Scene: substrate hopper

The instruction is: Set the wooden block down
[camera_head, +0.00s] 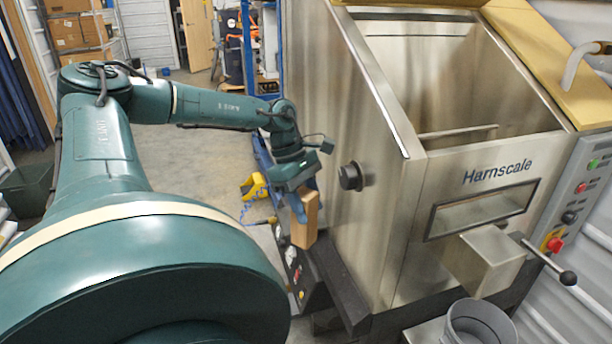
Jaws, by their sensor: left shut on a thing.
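The wooden block (304,226) is a light brown upright piece left of the steel hopper. My left gripper (299,206) is shut on its upper part, and the fingers are partly hidden behind my wrist. The block hangs beside the hopper's left wall, above or in front of a dark low base; I cannot tell whether its lower end touches anything. My right gripper is out of view.
The steel hopper (400,210) marked Harnscale fills the right side, with a black knob (352,176) on its wall. A grey bucket (478,322) stands at the lower right. A yellow object (254,186) lies on the floor behind my wrist. Open floor lies left of the hopper.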

